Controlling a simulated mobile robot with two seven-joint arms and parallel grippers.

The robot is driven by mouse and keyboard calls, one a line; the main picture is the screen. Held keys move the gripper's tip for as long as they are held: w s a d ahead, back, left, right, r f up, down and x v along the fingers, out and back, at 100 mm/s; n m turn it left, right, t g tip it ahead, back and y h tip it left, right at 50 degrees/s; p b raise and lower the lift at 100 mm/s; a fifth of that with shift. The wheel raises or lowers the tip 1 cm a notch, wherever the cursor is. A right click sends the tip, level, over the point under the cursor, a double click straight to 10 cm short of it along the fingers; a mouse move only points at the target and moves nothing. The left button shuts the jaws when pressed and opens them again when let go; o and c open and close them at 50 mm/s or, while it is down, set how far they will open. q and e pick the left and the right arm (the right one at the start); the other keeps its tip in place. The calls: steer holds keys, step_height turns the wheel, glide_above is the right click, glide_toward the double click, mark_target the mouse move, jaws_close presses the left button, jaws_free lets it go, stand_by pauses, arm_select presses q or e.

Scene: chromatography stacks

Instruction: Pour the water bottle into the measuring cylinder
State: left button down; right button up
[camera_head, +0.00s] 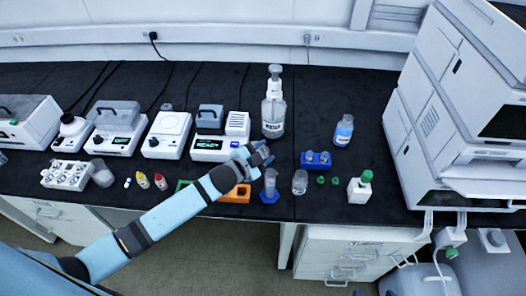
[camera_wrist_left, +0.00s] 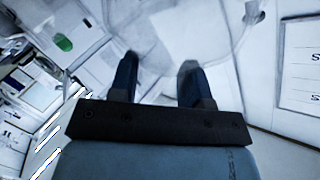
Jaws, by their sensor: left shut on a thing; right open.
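My left gripper (camera_head: 262,154) is over the middle of the bench, above and just behind the measuring cylinder in the head view. It is shut on a clear thing that shows only faintly between its fingers in the left wrist view (camera_wrist_left: 158,80); I cannot tell which vessel it is. The measuring cylinder (camera_head: 270,186) is clear, with a blue base, and stands upright near the front edge. A large clear bottle (camera_head: 273,112) with a white top and a dark-lettered label stands upright behind the gripper. My right gripper is not in view.
A bottle of blue liquid (camera_head: 343,131), a blue rack (camera_head: 315,161), a clear beaker (camera_head: 300,182) and a green-capped white bottle (camera_head: 360,188) stand to the right. Instruments (camera_head: 168,134) line the left and back. A tall white stack (camera_head: 455,110) bounds the right.

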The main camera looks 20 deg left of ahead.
arm_select(q)
steer(key=shift+m, duration=0.3)
steer(key=shift+d, duration=0.1)
steer(key=shift+m, duration=0.5)
steer(key=shift+t, duration=0.3)
steer(key=shift+m, duration=0.4)
